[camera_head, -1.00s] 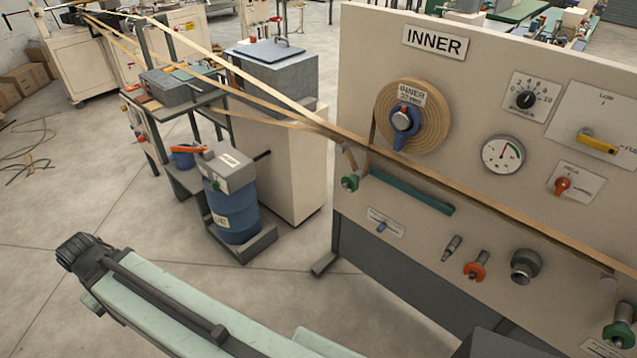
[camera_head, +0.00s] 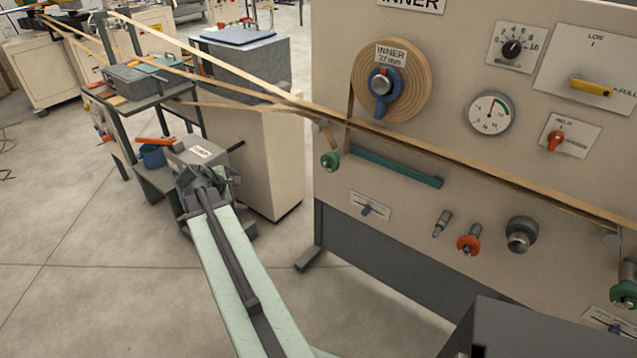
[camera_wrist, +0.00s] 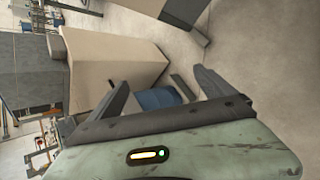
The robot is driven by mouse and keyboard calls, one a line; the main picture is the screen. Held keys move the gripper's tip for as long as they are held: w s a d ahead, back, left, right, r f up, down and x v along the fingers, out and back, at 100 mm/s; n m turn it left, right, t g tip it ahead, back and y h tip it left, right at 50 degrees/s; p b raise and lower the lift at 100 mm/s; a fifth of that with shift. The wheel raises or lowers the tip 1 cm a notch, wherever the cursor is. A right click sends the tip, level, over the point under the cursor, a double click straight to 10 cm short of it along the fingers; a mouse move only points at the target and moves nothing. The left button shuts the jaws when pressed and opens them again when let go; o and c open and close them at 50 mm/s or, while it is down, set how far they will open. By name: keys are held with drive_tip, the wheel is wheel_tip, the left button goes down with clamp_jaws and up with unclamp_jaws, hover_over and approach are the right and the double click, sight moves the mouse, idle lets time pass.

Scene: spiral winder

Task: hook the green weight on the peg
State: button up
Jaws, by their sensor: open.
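Two green round pieces show on the beige panel in the head view. One green piece (camera_head: 330,161) sits at the panel's left edge below the tape, the other (camera_head: 625,294) at the far right. I cannot tell which, if either, is the green weight. A bare grey peg (camera_head: 442,223) sticks out of the lower panel, left of a peg with an orange disc (camera_head: 469,244).
A tape strand (camera_head: 450,163) runs across the panel (camera_head: 400,260) from the upper left. A beige cabinet (camera_head: 265,150) stands behind my arm. A tool stand (camera_head: 130,90) is at the left. Open floor (camera_head: 100,270) lies at the lower left.

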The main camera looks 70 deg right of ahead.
drive_tip(key=s+d+f+n+g+h+b, duration=0.1)
drive_tip(key=s+d+n+g+h+b, duration=0.2)
drive_tip(key=s+d, duration=0.9)
drive_tip(key=n+h+b, duration=0.2)
drive_tip(key=n+b, duration=0.1)
drive_tip(key=n, duration=0.1)
approach(330, 162)
drive_tip(key=x, duration=0.4)
drive_tip(key=shift+w+d+f, duration=0.2)
drive_tip(key=shift+w+f, duration=0.1)
drive_tip(key=shift+w, duration=0.05)
drive_tip(key=b+x, duration=0.1)
drive_tip(key=x, duration=0.3)
drive_tip(key=b+x, duration=0.2)
drive_tip(key=x, duration=0.1)
drive_tip(key=shift+d+f, duration=0.3)
drive_tip(key=shift+f, duration=0.1)
drive_tip(key=shift+r, duration=0.1)
clamp_jaws()
